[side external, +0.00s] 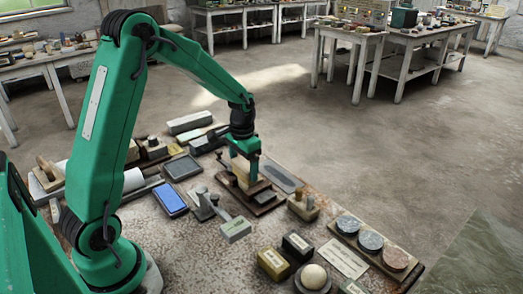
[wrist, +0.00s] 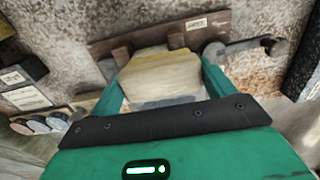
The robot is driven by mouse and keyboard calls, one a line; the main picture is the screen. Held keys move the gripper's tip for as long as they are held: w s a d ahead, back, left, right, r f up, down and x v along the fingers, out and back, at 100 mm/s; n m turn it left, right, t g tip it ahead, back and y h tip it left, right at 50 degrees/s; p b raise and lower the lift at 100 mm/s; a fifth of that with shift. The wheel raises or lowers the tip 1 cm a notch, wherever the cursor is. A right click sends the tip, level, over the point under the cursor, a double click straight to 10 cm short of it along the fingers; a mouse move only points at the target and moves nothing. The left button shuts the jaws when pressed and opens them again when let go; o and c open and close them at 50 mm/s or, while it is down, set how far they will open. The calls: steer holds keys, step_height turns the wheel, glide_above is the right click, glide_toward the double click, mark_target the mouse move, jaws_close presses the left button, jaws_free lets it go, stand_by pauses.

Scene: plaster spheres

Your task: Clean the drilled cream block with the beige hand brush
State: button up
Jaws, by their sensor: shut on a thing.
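My gripper (side external: 244,176) points down over a dark brown wooden board (side external: 262,208) and is shut on a pale cream-beige thing, which looks like the beige hand brush (side external: 238,174). In the wrist view this brush (wrist: 162,72) fills the space between my two fingers, with a yellowish face and a greyer band close to the gripper. The board also shows in the wrist view (wrist: 150,40), with small brown stops and a white label. I cannot make out the drilled cream block or any holes; it may be hidden behind the gripper and what it holds.
A wooden piece with a knob (side external: 302,207) stands right of the board. A grey-headed tool (side external: 234,229) lies in front of it. Blue (side external: 171,202) and grey (side external: 182,168) trays lie to the left. A rack of round discs (side external: 372,240) and small boxes (side external: 273,263) fill the front right.

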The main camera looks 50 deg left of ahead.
steer(key=shift+a, duration=0.1)
steer(key=shift+a, duration=1)
steer(key=shift+d, duration=0.15)
steer(key=shift+d, duration=0.95)
steer(key=shift+d, duration=0.15)
steer(key=shift+d, duration=1)
steer(key=shift+a, duration=0.1)
steer(key=shift+a+r, duration=0.7)
steer(key=shift+a, duration=0.35)
steer(key=shift+f, duration=0.75)
